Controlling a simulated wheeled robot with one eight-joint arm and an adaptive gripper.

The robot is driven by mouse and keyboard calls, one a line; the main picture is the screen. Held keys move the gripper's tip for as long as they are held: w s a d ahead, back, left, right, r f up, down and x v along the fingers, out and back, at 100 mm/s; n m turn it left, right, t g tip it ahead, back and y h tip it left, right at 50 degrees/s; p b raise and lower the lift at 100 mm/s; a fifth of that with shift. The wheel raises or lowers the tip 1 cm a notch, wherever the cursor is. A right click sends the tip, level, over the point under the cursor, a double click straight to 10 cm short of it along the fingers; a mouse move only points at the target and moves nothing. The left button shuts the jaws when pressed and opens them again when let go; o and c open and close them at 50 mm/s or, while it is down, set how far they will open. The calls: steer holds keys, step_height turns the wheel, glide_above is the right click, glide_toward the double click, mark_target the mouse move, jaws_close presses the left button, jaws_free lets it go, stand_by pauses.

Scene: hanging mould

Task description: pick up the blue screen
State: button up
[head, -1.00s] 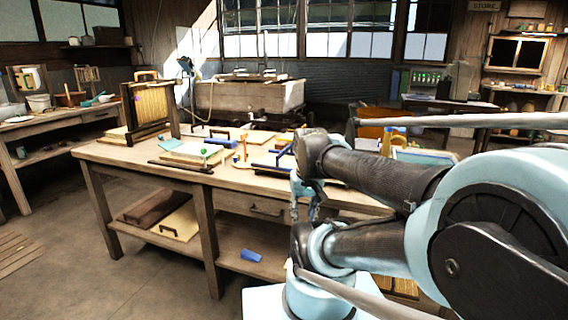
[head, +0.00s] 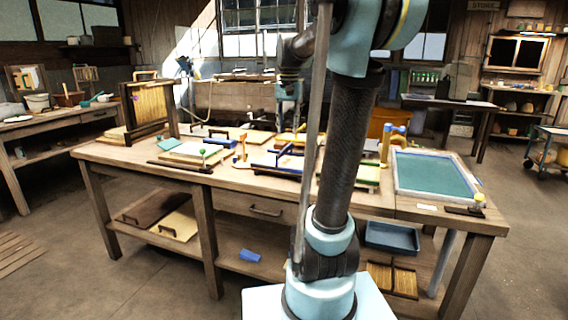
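A flat panel with a blue-green face and pale frame (head: 435,174) lies at the right end of the workbench. I cannot tell for certain which is the blue screen. My gripper (head: 289,118) hangs pointing down over the back of the middle of the bench, left of the blue-green panel and apart from it. Its fingers are too small and dark to tell open from shut. I see nothing clearly held.
An upright yellow slatted screen in a dark frame (head: 153,105) stands at the bench's left. Boards with handles and a yellow upright fitting (head: 386,144) crowd the bench top. A blue tray (head: 392,238) and a small blue object (head: 250,255) are below. The floor at right is open.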

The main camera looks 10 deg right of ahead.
step_height(320, 180, up, 4)
steer(key=f+m, duration=0.1)
steer(key=m, duration=0.1)
glide_above(284, 151)
steer(key=w, duration=0.3)
steer(key=shift+g, duration=0.3)
steer(key=shift+s+d+f, duration=0.1)
steer(key=shift+s+f, duration=0.05)
steer(key=shift+f, duration=2.65)
steer(key=shift+s+d+f, duration=0.1)
steer(key=shift+s+f, duration=0.05)
steer(key=shift+f, duration=2.65)
steer(key=shift+s+d+f, duration=0.1)
steer(key=shift+s+f, duration=0.05)
steer(key=shift+f, duration=2.65)
steer(key=shift+c, duration=0.3)
jaws_close()
